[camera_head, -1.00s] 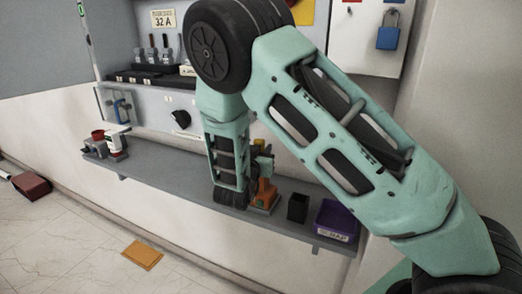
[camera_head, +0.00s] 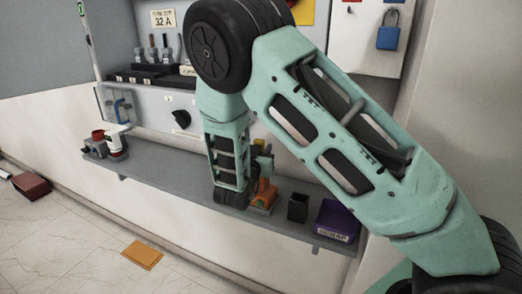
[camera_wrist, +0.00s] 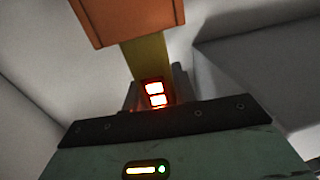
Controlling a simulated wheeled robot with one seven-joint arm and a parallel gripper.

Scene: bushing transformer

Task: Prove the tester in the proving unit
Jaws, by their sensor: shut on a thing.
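My gripper (camera_wrist: 155,100) is shut on a narrow yellow tester (camera_wrist: 147,58), seen in the wrist view. Bright red-white lit windows show on the tester between the dark fingers. The tester's far end meets or passes behind an orange block (camera_wrist: 134,20), which looks like the proving unit; whether they touch cannot be told. In the head view the orange unit (camera_head: 264,194) stands on the grey shelf, just right of my forearm. My arm partly hides the gripper and the tester there.
A black open box (camera_head: 298,208) and a purple scrap bin (camera_head: 336,220) stand to the right on the shelf (camera_head: 175,172). A red and white device (camera_head: 110,143) is at the left end. A panel with a black rotary knob (camera_head: 181,119) rises behind.

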